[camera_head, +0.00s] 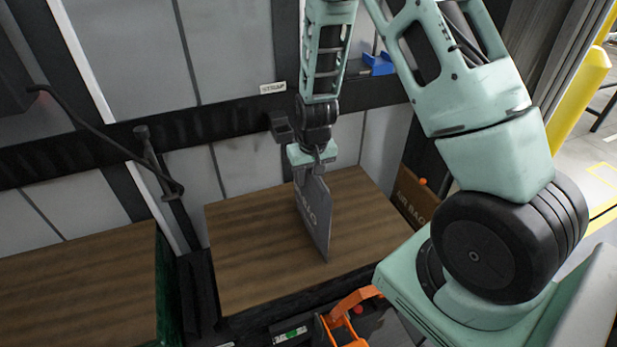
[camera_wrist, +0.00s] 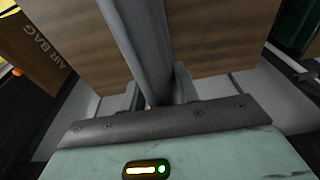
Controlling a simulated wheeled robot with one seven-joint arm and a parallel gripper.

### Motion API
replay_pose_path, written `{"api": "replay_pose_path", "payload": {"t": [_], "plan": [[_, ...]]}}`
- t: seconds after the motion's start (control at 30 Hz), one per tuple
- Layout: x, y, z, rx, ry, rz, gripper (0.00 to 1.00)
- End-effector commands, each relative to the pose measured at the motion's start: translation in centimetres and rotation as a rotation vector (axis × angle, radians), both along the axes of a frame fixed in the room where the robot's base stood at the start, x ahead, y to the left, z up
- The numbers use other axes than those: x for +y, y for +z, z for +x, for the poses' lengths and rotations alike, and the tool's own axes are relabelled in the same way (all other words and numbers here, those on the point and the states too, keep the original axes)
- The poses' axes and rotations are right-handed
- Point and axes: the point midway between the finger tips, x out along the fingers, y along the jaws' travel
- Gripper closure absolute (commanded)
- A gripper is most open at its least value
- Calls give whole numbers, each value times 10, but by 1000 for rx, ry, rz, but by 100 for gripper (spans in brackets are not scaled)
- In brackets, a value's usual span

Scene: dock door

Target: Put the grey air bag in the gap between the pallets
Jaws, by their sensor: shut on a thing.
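My gripper (camera_head: 313,172) is shut on the top edge of the grey air bag (camera_head: 317,218), a thin flat panel with pale lettering. The bag hangs upright over the brown top of the right pallet load (camera_head: 250,250); I cannot tell if its lower edge touches. In the wrist view the bag (camera_wrist: 150,45) runs between the two fingers of my gripper (camera_wrist: 155,93). The left pallet load (camera_head: 85,285) also has a brown top. The dark, narrow gap (camera_head: 197,290) lies between the two loads, left of the bag; its depth is hidden.
A brown box marked AIR BAG (camera_head: 413,197) stands right of the right load. A dark rail (camera_head: 225,115) crosses the grey wall panels behind. A dark bar (camera_head: 160,175) leans near the gap's far end. An orange part (camera_head: 345,318) is in front.

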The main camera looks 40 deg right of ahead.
Motion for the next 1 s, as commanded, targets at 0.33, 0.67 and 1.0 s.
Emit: {"api": "replay_pose_path", "payload": {"t": [0.33,0.67,1.0], "plan": [[0,-2,0,2,1,0,55],[0,0,0,2,1,0,48],[2,42,-4,-5,3,-1,48]]}}
